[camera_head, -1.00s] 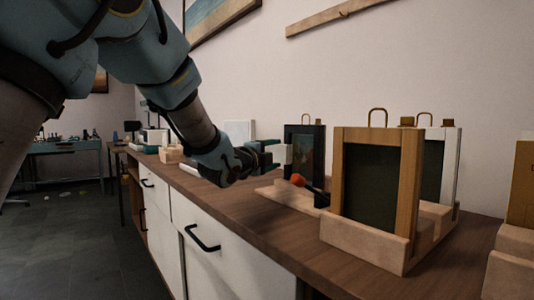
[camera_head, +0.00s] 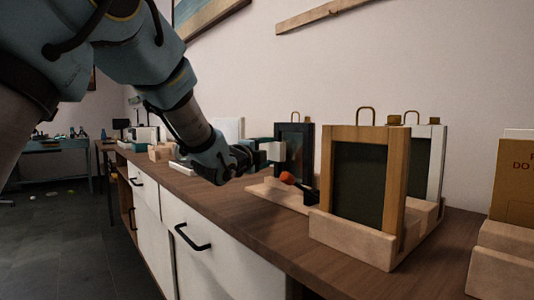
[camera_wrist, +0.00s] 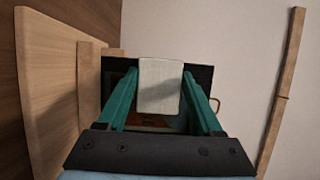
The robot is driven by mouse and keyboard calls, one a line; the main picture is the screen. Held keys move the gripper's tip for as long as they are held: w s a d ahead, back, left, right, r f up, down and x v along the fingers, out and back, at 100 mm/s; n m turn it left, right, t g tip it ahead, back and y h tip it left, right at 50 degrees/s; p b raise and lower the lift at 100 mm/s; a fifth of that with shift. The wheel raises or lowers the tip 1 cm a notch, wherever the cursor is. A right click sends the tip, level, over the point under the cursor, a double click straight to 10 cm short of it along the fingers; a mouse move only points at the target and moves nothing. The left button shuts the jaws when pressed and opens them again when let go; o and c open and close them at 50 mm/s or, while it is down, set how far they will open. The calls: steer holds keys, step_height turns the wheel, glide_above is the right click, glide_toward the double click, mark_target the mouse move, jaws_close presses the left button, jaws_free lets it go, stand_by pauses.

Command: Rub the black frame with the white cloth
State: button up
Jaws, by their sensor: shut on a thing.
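The black frame (camera_head: 308,160) stands upright in a pale wooden stand on the counter and holds a dark picture. My gripper (camera_head: 262,151) is shut on the white cloth (camera_head: 273,152), at the left side of the frame. In the wrist view the cloth (camera_wrist: 160,88) is a pale flat pad between the green fingers (camera_wrist: 160,92). It lies in front of the black frame (camera_wrist: 203,75) and hides the middle of its upper part. The cloth is at or very close to the frame; I cannot tell if they touch.
A tan wooden frame (camera_head: 396,185) and a white frame (camera_head: 437,165) stand to the right in wooden stands. A brown box (camera_head: 513,180) stands far right. The counter's front strip is clear.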

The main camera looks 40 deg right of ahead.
mark_target(279, 153)
steer(key=shift+d, duration=0.55)
steer(key=shift+s, duration=0.15)
steer(key=shift+s+a+f+b, duration=0.15)
steer(key=shift+s+b, duration=1.35)
steer(key=shift+s, duration=0.3)
steer(key=shift+s+b, duration=1.15)
steer(key=shift+s, duration=0.5)
steer(key=shift+a, duration=0.1)
steer(key=shift+w, duration=0.1)
steer(key=shift+w+d+r, duration=0.1)
steer(key=shift+w, duration=1.65)
steer(key=shift+w+d+r, duration=0.1)
steer(key=shift+w, duration=1.6)
steer(key=shift+d, duration=0.1)
